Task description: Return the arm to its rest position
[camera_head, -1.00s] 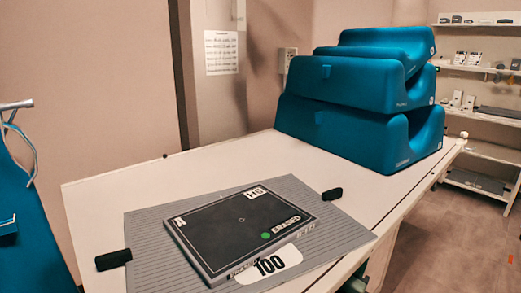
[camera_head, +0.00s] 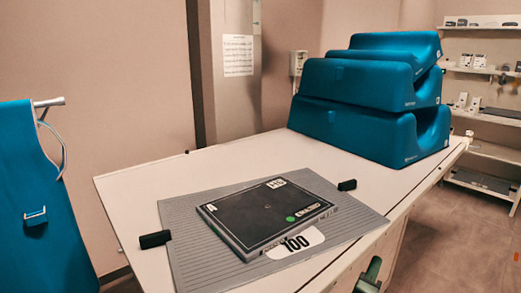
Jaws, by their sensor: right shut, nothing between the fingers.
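My right gripper (camera_head: 370,274) shows only as a small dark green-grey piece at the bottom edge, in front of the table's near right side. It is shut with nothing seen in it, and the rest of that arm is out of frame. It is apart from the black plate (camera_head: 265,212), which lies flat on a grey ribbed mat (camera_head: 180,235). The plate bears a green dot and white labels, with "100" on a white patch beside it. My left gripper is not in view.
The white table (camera_head: 135,190) carries several stacked blue foam supports (camera_head: 350,128) at its far end. Two black blocks sit at the mat's edges. A blue apron (camera_head: 40,200) hangs at the left. Shelves (camera_head: 485,110) stand at the back right, with open floor before them.

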